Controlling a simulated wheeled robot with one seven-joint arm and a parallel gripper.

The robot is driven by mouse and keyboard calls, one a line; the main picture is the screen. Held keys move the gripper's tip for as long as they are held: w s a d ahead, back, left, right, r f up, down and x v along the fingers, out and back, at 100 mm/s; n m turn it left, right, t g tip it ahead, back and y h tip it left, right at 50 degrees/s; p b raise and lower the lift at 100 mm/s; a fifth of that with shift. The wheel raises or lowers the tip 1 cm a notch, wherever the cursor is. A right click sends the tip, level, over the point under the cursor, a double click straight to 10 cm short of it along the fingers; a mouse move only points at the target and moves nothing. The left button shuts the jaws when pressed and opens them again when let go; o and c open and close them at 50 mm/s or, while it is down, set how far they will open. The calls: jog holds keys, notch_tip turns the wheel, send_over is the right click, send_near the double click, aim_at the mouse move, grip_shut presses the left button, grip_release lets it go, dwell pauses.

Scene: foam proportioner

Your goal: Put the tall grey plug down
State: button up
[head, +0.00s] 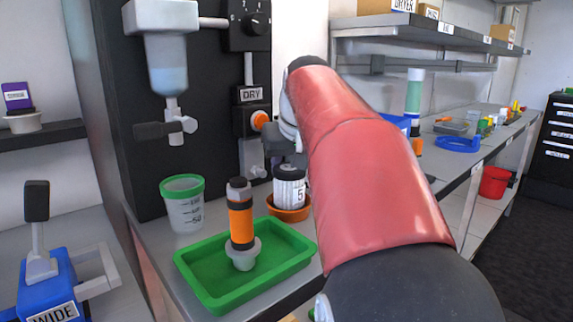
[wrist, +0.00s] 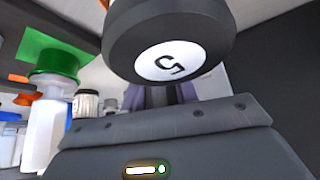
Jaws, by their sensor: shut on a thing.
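My gripper (wrist: 170,97) is shut in the wrist view, its fingers partly hidden behind a dark grey round piece with a white disc and a dark mark. I take this piece to be the end of the tall grey plug (wrist: 205,22); its length is hidden. In the head view my red arm covers most of my gripper, which is in front of the dark panel, near the jar marked 5 (head: 290,190). I cannot make out the plug there.
A green tray (head: 212,297) holds an upright orange and black piece (head: 241,222) with a grey foot. A green-rimmed beaker (head: 184,210) stands behind it. The jar is at an orange bowl (head: 280,213). A blue WIDE device (head: 55,290) is at left.

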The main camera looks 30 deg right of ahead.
jog(key=shift+f, duration=0.1)
jog(key=o, duration=0.8)
jog(key=shift+c, duration=0.2)
